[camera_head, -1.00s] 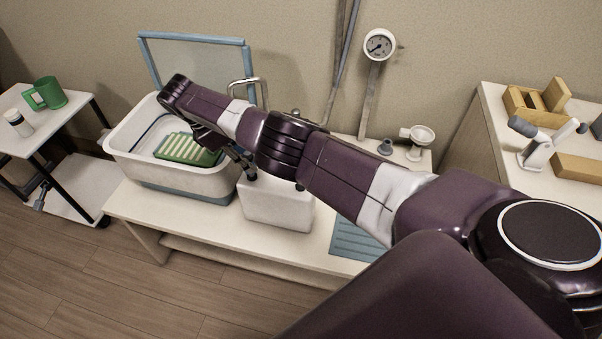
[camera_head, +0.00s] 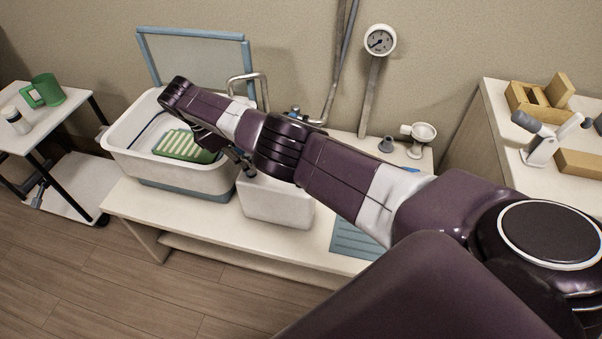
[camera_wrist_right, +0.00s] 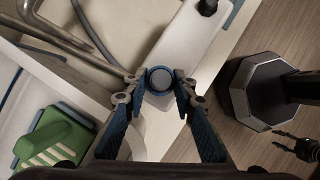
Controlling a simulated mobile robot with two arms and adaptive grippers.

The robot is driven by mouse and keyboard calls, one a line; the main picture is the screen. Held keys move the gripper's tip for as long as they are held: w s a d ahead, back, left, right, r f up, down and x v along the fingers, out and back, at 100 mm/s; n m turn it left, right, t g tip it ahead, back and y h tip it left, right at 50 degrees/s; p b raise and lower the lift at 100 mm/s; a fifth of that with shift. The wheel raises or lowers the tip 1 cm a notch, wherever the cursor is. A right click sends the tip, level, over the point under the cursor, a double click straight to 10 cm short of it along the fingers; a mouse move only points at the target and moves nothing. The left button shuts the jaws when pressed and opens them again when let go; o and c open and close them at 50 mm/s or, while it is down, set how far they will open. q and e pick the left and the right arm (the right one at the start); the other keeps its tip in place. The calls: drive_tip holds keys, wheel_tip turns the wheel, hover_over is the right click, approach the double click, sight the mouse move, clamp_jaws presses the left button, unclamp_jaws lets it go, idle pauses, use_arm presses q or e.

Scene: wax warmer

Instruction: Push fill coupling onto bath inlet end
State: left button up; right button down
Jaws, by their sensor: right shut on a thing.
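My right gripper (camera_wrist_right: 158,88) is shut on a round, blue-grey capped piece, which I take to be the fill coupling (camera_wrist_right: 160,78). In the head view my right gripper (camera_head: 240,165) is small and partly covered by my own arm, beside the right rim of the white bath (camera_head: 125,158). The bath holds a green ribbed rack (camera_head: 180,146). Bent metal pipes (camera_wrist_right: 55,35) lie up and left of the gripper in the wrist view. I cannot tell which end is the inlet or whether the coupling touches it.
A white box-shaped container (camera_head: 275,205) stands on the bench right of the bath. A blue mat (camera_head: 352,243) lies at the front. A side table (camera_head: 60,118) stands left.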

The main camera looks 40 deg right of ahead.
drive_tip(key=shift+s+f, duration=0.1)
drive_tip(key=shift+f, duration=0.1)
drive_tip(key=c, duration=1.5)
unclamp_jaws()
drive_tip(key=shift+v, duration=4.05)
drive_tip(key=shift+d, duration=0.1)
wheel_tip(320, 180, up, 10)
drive_tip(key=shift+f, duration=0.1)
